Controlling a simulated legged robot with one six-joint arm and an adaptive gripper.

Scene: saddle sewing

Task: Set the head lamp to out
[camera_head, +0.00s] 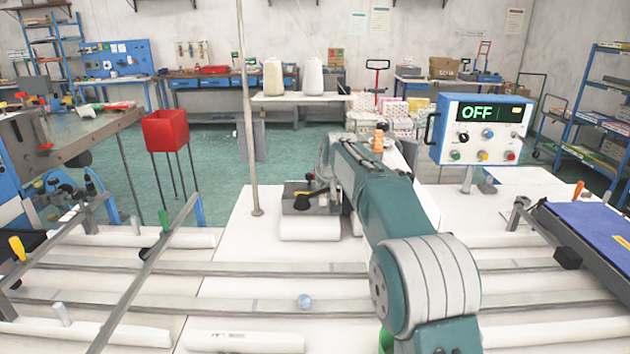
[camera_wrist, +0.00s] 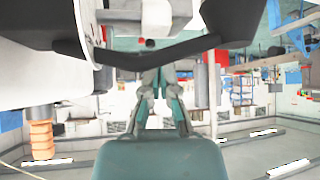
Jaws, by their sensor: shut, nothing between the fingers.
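A blue and white control box (camera_head: 482,130) stands on a post at the right in the head view. Its dark display shows OFF in green; a black knob, small switches and green, yellow and red buttons sit below. An orange thread spool (camera_head: 379,141) shows behind my teal arm, which hides much of what stands there.
A thin upright pole (camera_head: 247,120) stands left of the arm. A red bin (camera_head: 165,130) is farther left, a blue padded board (camera_head: 590,235) at the right.

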